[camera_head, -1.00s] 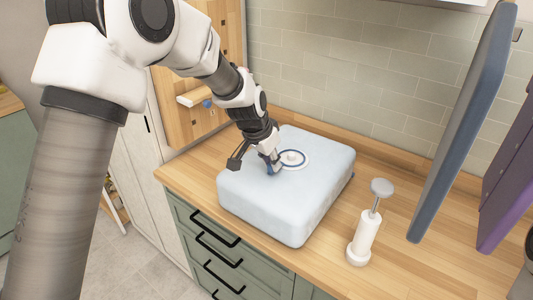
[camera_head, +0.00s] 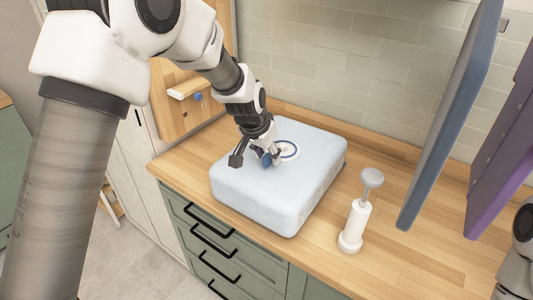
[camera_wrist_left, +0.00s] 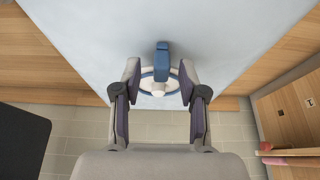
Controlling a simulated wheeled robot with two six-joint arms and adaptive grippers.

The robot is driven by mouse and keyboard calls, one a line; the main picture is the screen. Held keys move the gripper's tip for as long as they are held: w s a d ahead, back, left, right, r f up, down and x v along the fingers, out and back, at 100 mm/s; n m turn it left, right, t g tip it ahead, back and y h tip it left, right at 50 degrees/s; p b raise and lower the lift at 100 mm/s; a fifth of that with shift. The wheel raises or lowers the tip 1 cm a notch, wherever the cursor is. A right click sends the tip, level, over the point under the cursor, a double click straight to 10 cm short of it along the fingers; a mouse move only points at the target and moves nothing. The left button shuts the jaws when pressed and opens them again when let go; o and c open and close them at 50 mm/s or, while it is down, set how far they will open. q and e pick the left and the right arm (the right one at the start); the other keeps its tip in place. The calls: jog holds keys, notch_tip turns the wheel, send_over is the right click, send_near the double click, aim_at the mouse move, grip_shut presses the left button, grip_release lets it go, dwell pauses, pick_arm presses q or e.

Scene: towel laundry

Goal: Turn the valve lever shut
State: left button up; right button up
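A pale blue, puffy bag (camera_head: 300,190) lies on the counter. On its top is a round white valve (camera_head: 289,150) with a blue ring. A blue lever (camera_wrist_left: 162,60) extends from the white valve hub (camera_wrist_left: 158,92) in the left wrist view. My left gripper (camera_head: 266,160) is low over the bag top at the valve, partly hiding the lever in the head view. In the left wrist view its two fingers (camera_wrist_left: 160,70) are apart, one on each side of the lever, with gaps between. My right gripper is not in view.
A white hand pump (camera_head: 355,225) stands on the wooden counter (camera_head: 325,260) right of the bag. A blue panel (camera_head: 455,115) and a purple panel (camera_head: 505,160) hang at the right. A tiled wall (camera_head: 350,60) is behind. My right arm shows at the right edge.

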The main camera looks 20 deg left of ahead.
pick_arm(q)
jog(key=v, duration=1.2)
jog(key=shift+w, duration=0.1)
